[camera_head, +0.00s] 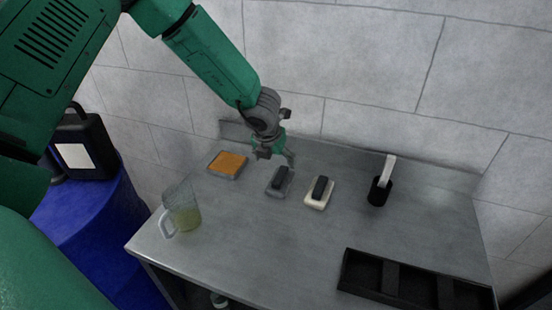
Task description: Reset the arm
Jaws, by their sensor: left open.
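My left gripper (274,154) is at the end of my green arm, which comes in from the upper left. It is open, and nothing shows between its fingers. It hangs above the back of the metal table (260,240), close behind a dark block on a grey base (280,181). An orange pad in a grey tray (228,163) lies to its left. My right gripper is not in view.
A black block on a white base (319,192) and a black holder with a white handle (381,187) stand to the right. A clear jug (182,212) is near the left edge. A black tray (415,284) lies front right. A black canister (84,145) sits on a blue drum (85,235).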

